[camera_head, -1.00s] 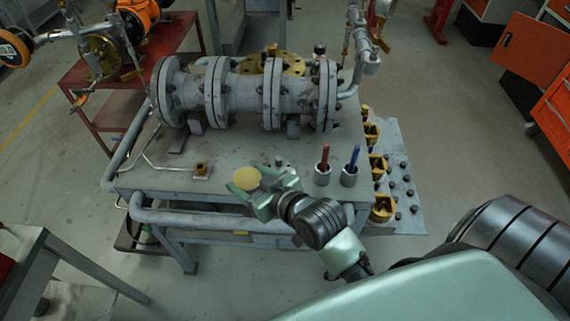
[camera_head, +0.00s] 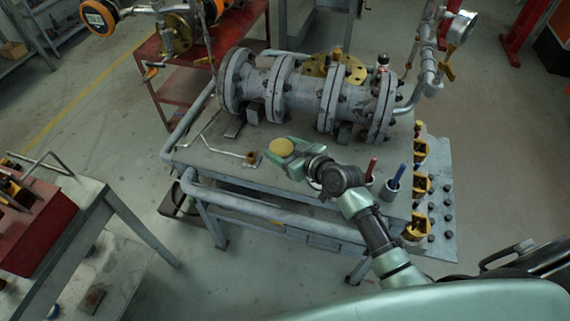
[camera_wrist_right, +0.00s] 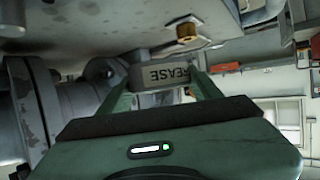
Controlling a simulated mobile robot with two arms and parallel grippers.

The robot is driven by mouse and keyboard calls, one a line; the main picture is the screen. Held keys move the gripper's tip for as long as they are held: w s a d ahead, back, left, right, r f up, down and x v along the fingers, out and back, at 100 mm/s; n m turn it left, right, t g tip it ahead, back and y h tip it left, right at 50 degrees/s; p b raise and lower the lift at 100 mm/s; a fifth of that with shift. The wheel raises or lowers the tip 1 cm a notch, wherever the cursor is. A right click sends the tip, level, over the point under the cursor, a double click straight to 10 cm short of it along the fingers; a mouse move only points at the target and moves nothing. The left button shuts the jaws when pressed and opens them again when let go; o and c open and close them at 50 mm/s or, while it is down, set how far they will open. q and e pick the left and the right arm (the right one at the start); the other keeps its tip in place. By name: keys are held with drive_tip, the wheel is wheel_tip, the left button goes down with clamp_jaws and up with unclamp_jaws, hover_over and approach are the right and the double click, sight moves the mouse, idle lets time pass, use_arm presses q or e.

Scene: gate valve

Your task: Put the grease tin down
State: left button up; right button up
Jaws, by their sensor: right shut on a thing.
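I cannot tell whether the tin's underside touches the bench top. My left gripper is in neither view.
A flanged grey pipe assembly (camera_head: 305,90) lies along the back of the bench. Cups with a red tool (camera_head: 371,168) and a blue tool (camera_head: 396,178) stand right of the gripper. Yellow clamps (camera_head: 420,185) line the right edge. Bench top left of the fitting is mostly clear.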

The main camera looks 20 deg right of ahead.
drive_tip(key=shift+f+b, duration=0.5)
drive_tip(key=shift+f, duration=3.05)
drive_tip(key=shift+f, duration=0.15)
drive_tip(key=o, duration=1.6)
drive_tip(key=shift+r, duration=0.25)
drive_tip(key=v, duration=1)
drive_tip(key=shift+s+d, duration=0.2)
drive_tip(key=shift+s, duration=0.2)
drive_tip(key=shift+s+d+r, duration=0.2)
drive_tip(key=shift+s+r, duration=0.05)
drive_tip(key=shift+s, duration=0.25)
